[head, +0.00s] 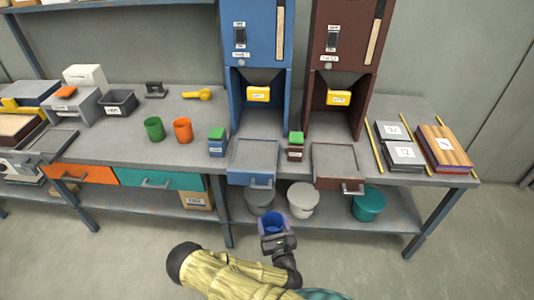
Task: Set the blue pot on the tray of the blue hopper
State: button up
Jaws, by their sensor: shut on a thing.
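The blue pot (271,222) is in my gripper (275,235), low in the middle of the head view. My gripper is shut on the pot, whose open top faces up. The pot is in front of the bench and apart from it. The blue hopper (257,60) stands on the bench, with a yellow part at its outlet. Its tray (253,157) juts over the bench's front edge and looks empty. The pot appears below the tray's handle in the picture. The gripper hides part of the pot's lower side.
A brown hopper (340,60) with its own tray (335,160) stands to the right. Small boxes with green tops (217,140) flank the blue tray. A green cup (154,129) and an orange cup (183,130) stand left. Grey and teal buckets (368,203) are on the lower shelf.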

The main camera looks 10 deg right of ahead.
dwell(0.3)
notch_tip(320, 180, up, 34)
jog(key=m+g+h+p, duration=0.9)
jog(key=m+h+p, duration=0.3)
jog(key=h, duration=0.4)
jog(key=shift+f+m+g+p, duration=0.2)
jog(key=shift+m+g+p, duration=0.15)
jog(key=shift+p, duration=0.55)
